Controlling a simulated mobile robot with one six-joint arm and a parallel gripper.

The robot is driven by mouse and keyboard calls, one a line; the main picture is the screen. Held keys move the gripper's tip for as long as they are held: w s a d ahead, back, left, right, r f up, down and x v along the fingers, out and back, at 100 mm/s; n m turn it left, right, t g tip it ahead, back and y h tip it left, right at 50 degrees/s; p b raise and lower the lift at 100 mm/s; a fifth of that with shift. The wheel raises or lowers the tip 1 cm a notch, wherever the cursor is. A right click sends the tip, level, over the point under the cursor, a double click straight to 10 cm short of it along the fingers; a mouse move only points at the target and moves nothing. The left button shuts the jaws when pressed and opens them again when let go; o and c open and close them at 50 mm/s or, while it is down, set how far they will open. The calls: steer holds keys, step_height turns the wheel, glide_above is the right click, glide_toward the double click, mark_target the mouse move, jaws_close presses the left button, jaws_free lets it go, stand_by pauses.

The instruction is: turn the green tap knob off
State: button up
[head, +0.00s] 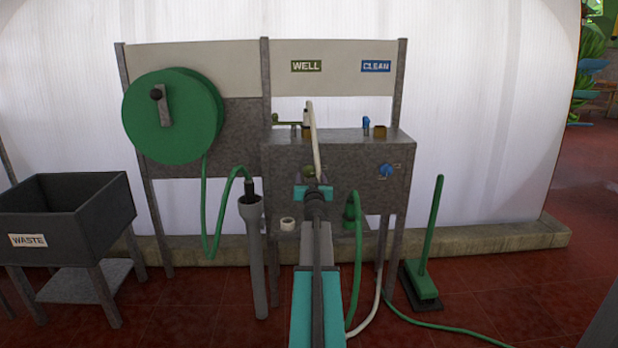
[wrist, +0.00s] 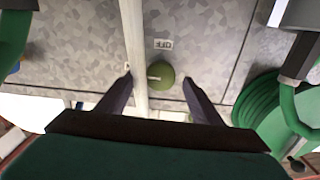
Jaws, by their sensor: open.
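The green tap knob (wrist: 163,74) is in the upper middle of the wrist view, on a grey metal panel, with an OFF label (wrist: 163,44) upside down beyond it. A small pale mark shows on the knob's left side. In the head view the knob (head: 309,171) is on the front of the grey box, partly hidden by my arm and a white hose. My gripper (wrist: 158,81) is open, one finger on each side of the knob, with gaps between. I cannot tell whether the fingertips reach its depth. In the head view my gripper (head: 314,186) is in front of the box.
A white hose (wrist: 134,40) runs close beside the knob, near my left finger. A blue knob (head: 386,170) is farther right on the box (head: 350,155). Green hose (head: 358,265) hangs just right of my arm. A grey tube (head: 258,265) stands to the left.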

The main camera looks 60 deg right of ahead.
mark_target(310, 171)
steer(key=shift+x, duration=1.05)
steer(key=c, duration=1)
steer(key=shift+a, duration=0.45)
steer(key=shift+c, duration=0.3)
steer(key=shift+d+r, duration=0.1)
steer(key=shift+d, duration=0.3)
steer(key=shift+d, duration=0.1)
